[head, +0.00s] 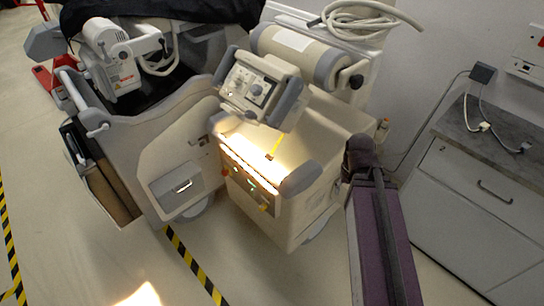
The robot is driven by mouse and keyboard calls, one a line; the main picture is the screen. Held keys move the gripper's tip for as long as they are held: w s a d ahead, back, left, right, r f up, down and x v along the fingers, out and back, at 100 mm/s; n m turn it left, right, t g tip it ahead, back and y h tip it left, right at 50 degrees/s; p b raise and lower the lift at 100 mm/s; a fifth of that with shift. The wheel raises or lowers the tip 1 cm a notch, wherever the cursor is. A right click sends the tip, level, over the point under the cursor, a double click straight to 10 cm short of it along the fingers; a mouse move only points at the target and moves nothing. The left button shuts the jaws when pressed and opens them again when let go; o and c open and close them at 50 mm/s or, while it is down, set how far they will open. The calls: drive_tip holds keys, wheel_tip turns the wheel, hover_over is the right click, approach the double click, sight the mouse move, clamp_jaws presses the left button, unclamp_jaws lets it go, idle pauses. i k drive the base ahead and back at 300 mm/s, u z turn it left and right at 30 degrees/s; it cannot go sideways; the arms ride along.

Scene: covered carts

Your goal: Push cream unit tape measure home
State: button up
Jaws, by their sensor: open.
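The cream unit (335,125) stands in the middle, a boxy cart with a tilted control panel on top. A thin yellow tape strip (276,146) shows on its brightly lit upper face, just below the control panel. The strip slants down to a small dark end (269,157), and it looks drawn out from under the panel. The tape's housing is hidden. My gripper does not show. A purple and black arm link, which I take to be mine, rises at the lower right beside the unit.
A second cream cart (150,140) with a dark cover stands close on the left. A grey-topped cabinet (480,185) with cables stands at the right. Yellow-black floor tape (195,265) runs in front of the unit. The floor at the front left is clear.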

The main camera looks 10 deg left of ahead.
sight(270, 156)
drive_tip(key=z, duration=0.1)
drive_tip(key=k, duration=1.15)
drive_tip(key=u, duration=0.45)
drive_tip(key=i, duration=1)
drive_tip(key=u, duration=0.05)
